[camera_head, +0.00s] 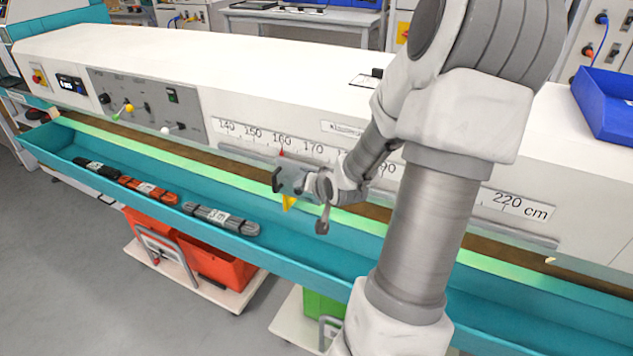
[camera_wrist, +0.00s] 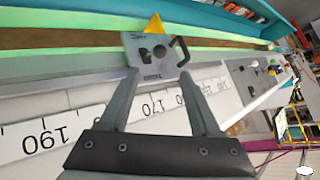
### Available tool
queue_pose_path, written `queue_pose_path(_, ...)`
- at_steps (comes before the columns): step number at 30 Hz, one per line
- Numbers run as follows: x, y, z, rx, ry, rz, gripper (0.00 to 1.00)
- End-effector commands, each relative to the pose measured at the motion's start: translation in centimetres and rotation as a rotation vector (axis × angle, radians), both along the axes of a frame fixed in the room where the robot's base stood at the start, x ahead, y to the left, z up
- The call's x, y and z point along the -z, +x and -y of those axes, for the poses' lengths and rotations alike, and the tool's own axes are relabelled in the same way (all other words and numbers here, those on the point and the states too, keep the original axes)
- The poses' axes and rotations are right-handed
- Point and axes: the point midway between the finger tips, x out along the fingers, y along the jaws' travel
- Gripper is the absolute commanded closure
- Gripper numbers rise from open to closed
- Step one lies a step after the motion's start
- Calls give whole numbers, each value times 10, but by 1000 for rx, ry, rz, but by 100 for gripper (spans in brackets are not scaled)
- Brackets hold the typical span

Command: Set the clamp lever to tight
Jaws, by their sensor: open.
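A grey clamp plate (camera_wrist: 152,62) with a yellow pointer (camera_wrist: 154,24) is ahead of my gripper in the wrist view. A dark bent handle (camera_wrist: 183,50) stands at its right side, and dark round parts show on its face. I cannot tell which part is the clamp lever or how it is set. In the head view the plate (camera_head: 291,180) is in front of the scale near 160–170, with its yellow pointer (camera_head: 288,203) below. My gripper (camera_wrist: 158,73) is open, its fingertips at the plate's near edge, one towards each side. Contact cannot be told.
A measuring scale (camera_head: 253,134) runs along the white bench (camera_head: 200,55). A teal trough (camera_head: 85,150) in front holds several cable bundles (camera_head: 220,219). A control panel (camera_head: 148,107) is at left, a blue bin (camera_head: 606,104) at right. Orange crates (camera_head: 213,266) stand below.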

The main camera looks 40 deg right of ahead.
Motion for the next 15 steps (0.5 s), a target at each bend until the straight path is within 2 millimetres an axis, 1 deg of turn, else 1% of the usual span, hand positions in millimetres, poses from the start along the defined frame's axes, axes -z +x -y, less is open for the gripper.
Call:
queue_pose_path(1,-12,-8,-1,3,-2,-1,36)
queue_pose_path(6,-27,-26,-9,1,-1,-1,36)
queue_pose_path(10,-32,-34,-12,1,0,-1,36)
queue_pose_path(15,-33,-37,-13,0,1,-1,36)
